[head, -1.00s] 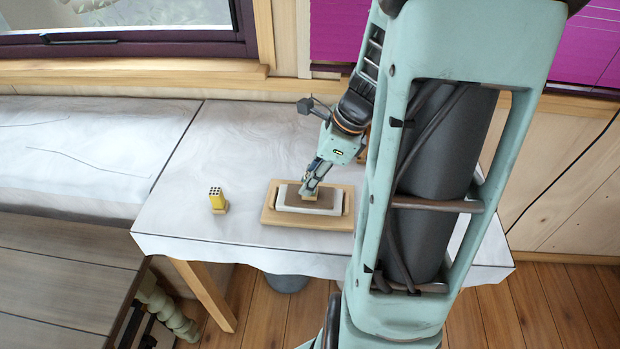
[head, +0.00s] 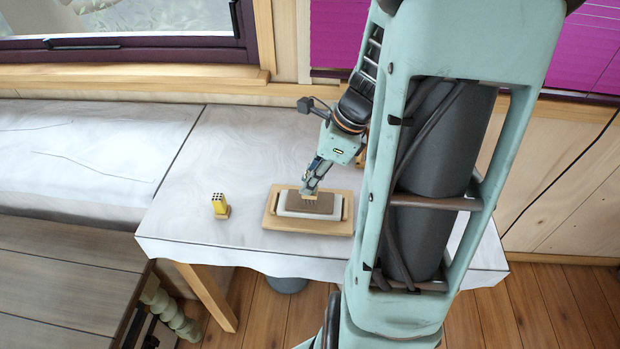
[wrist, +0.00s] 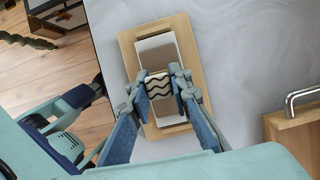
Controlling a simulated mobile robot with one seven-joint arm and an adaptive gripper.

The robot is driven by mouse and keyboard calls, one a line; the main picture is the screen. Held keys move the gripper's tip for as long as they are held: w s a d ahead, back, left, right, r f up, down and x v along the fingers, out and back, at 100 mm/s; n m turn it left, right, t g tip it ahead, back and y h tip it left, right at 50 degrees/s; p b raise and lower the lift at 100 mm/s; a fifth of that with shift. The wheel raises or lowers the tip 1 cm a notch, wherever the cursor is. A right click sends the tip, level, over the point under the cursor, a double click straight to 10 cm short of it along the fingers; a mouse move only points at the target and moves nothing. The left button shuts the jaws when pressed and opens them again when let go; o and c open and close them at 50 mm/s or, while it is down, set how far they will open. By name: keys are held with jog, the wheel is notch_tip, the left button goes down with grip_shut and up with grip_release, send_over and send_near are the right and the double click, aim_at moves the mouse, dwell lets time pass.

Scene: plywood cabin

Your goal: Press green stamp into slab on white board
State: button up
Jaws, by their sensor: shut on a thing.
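My gripper (head: 309,190) points down over the brown slab (head: 325,205) in the head view. The slab lies on the white board (head: 290,213), which sits on a wooden tray (head: 275,223). In the wrist view my fingers (wrist: 163,82) are shut on the stamp (wrist: 158,91), a small block whose pale top bears black zigzag lines. Its green colour cannot be made out. The stamp is over the middle of the slab, low and close to it. Its underside is hidden, so contact cannot be told. Small marks show under the fingertips in the head view.
A yellow stamp (head: 220,205) with dots on top stands on the table (head: 190,170), left of the tray. A wooden box with a metal handle (wrist: 302,97) is at the right in the wrist view. Table room is free left of the tray.

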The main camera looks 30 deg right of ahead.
jog(key=shift+r+p, duration=1.9)
jog(key=shift+r, duration=0.45)
jog(key=shift+f, duration=0.1)
